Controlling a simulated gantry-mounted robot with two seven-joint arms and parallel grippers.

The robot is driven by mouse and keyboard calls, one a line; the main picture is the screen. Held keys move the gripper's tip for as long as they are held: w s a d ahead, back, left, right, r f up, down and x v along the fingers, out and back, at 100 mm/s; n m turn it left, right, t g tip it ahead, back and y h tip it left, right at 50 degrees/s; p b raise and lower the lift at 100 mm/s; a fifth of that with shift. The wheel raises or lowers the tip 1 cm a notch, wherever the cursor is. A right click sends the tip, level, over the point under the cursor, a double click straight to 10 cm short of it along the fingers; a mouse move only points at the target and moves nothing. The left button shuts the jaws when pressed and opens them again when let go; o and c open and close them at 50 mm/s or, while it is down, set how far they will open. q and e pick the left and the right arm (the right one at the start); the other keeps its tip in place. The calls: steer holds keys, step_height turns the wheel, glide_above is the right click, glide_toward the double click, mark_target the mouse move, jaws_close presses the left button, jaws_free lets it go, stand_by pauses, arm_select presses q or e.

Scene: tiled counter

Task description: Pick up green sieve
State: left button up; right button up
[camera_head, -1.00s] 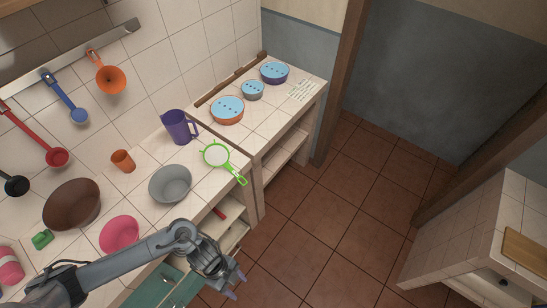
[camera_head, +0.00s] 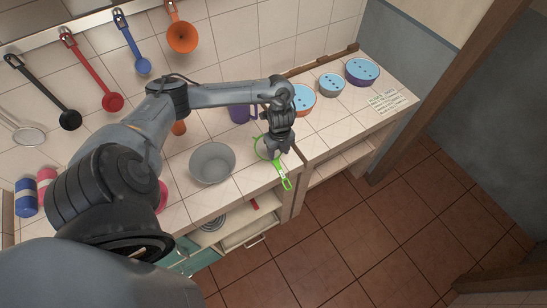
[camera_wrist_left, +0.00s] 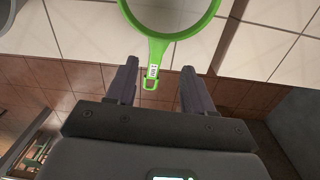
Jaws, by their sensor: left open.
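The green sieve (camera_head: 284,178) lies on the tiled counter by its front edge, with its handle reaching out over the edge. My left gripper (camera_head: 277,153) is above it and hides most of its bowl in the head view. In the left wrist view the sieve's green handle (camera_wrist_left: 157,55) points at the gap between the open fingers of my left gripper (camera_wrist_left: 156,88). The handle's end lies between the fingertips as seen from there, and the fingers show no contact with it. My right gripper is not in view.
A grey metal bowl (camera_head: 212,163) stands left of the sieve. A purple jug (camera_head: 240,112) is partly hidden behind my left arm. Blue-topped round pots (camera_head: 331,85) stand on the counter to the right. Ladles and a funnel (camera_head: 182,37) hang on the wall. Open floor lies in front.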

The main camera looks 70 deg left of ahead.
mark_target(277, 163)
arm_select(q)
steer(key=shift+f, duration=0.9)
steer(key=shift+s+d+f+p, duration=0.1)
steer(key=shift+s+f+p, duration=0.1)
steer(key=shift+f, duration=1.1)
steer(key=shift+s+f+p, duration=0.1)
steer(key=shift+f+p, duration=0.1)
steer(key=shift+f, duration=1.05)
jaws_close()
